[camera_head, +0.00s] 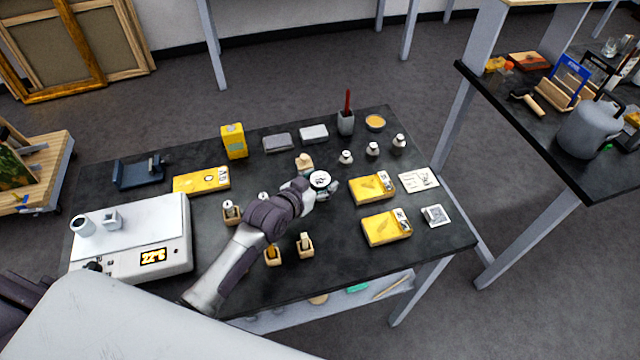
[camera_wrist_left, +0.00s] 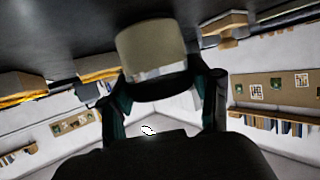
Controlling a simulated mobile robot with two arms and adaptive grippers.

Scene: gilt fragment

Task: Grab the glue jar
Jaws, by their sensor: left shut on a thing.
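My left gripper (camera_head: 325,188) reaches over the middle of the table and is shut on the glue jar (camera_head: 320,179). From above, the jar shows as a pale round top with dark marks. In the left wrist view, the left gripper (camera_wrist_left: 165,95) has a finger on each side of the jar (camera_wrist_left: 150,47). There the jar shows a beige body with a pale band near the fingers. I cannot tell whether its base touches the table. My right gripper is not in view.
Small wooden holders (camera_head: 305,246) stand around my arm on the dark table (camera_head: 330,275). Close behind the gripper is a beige object (camera_head: 304,160). Yellow packs (camera_head: 386,227) lie to the right, small white jars (camera_head: 373,149) behind. A white device (camera_head: 135,235) stands at left.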

